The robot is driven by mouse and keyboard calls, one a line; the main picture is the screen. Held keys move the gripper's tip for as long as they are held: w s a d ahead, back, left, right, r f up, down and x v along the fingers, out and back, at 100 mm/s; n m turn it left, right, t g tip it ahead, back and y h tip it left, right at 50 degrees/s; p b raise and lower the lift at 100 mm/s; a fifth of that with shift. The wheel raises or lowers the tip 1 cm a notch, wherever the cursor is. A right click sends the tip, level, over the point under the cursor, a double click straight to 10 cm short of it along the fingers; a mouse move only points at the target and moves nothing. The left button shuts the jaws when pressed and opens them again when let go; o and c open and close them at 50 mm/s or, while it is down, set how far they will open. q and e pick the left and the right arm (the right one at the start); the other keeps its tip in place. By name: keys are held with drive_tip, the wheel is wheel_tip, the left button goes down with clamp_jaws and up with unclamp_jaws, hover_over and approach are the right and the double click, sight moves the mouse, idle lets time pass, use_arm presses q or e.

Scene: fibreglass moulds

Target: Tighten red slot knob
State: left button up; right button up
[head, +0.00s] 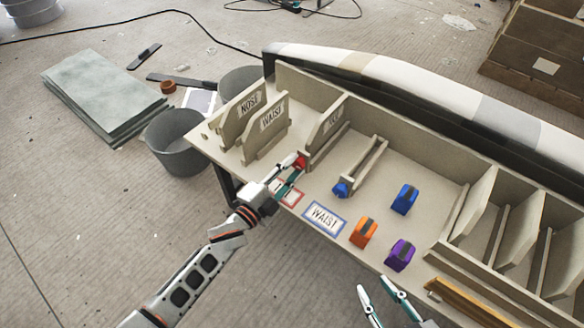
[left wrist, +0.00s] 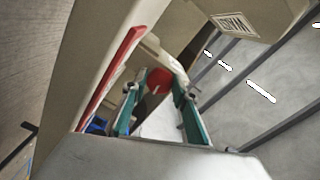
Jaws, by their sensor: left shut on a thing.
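The red slot knob (head: 301,162) sits at the front end of a slot that holds an upright board (head: 328,124), whose label is partly hidden. My left gripper (head: 293,174) reaches it from the front and is shut on it. In the left wrist view the red knob (left wrist: 158,79) shows between the two teal fingers (left wrist: 159,100). The fingers hide part of it in the head view. My right gripper (head: 377,282) is open and empty at the lower edge of the head view, in front of the bench.
A blue knob (head: 342,189) is on the neighbouring empty slot. Loose blue (head: 404,199), orange (head: 363,232) and purple (head: 400,255) blocks stand on the bench right of a WAIST card (head: 324,217). Boards marked NOSE (head: 243,108) and WAIST (head: 270,121) stand at left.

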idle(0.4)
use_arm(q)
drive_tip(key=o, duration=1.1)
drive_tip(key=v, duration=1.2)
